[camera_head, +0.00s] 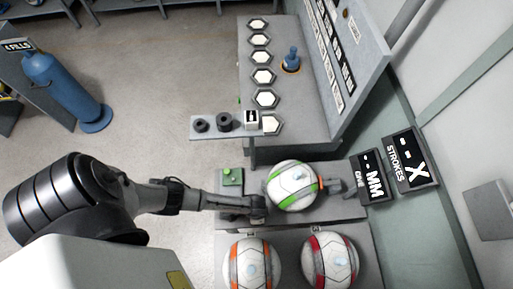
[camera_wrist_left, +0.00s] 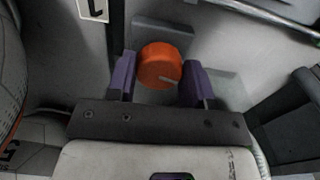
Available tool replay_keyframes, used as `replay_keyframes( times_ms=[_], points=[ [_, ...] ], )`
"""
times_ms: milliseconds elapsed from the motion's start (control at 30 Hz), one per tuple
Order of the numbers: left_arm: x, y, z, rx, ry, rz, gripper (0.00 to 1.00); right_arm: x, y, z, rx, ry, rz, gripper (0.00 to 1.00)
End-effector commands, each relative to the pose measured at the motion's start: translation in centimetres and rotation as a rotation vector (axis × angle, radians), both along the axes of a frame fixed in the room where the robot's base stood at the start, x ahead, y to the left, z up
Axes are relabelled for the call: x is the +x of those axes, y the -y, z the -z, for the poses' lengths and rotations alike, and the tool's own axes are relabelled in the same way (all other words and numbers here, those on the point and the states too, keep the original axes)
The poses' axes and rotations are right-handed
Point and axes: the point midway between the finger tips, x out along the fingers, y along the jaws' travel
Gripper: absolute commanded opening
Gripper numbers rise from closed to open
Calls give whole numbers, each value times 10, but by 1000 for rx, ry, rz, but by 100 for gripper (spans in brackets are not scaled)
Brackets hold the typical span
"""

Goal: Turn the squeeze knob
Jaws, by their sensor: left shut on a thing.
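In the head view my left gripper (camera_head: 260,207) is at the press, just left of and below a white ball with green bands (camera_head: 291,186). The knob cannot be made out there. My right gripper is not in view.
Two more balls, one orange-banded (camera_head: 251,265) and one red-banded (camera_head: 329,259), sit close below. A green button box (camera_head: 232,177) is just above my left gripper. Display panels (camera_head: 411,160) stand to the right. A shelf with dark knobs (camera_head: 201,125) lies above.

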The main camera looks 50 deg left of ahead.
Motion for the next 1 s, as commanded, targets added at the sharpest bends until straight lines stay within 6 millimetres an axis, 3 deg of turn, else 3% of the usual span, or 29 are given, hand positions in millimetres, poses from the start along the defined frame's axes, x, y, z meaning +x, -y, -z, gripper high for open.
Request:
replay_keyframes(
  times_ms=[500,1000],
  points=[
    [1,-1,0,0,0,316,24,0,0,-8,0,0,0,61],
    [1,-1,0,1,0,379,24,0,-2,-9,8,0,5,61]
  ],
)
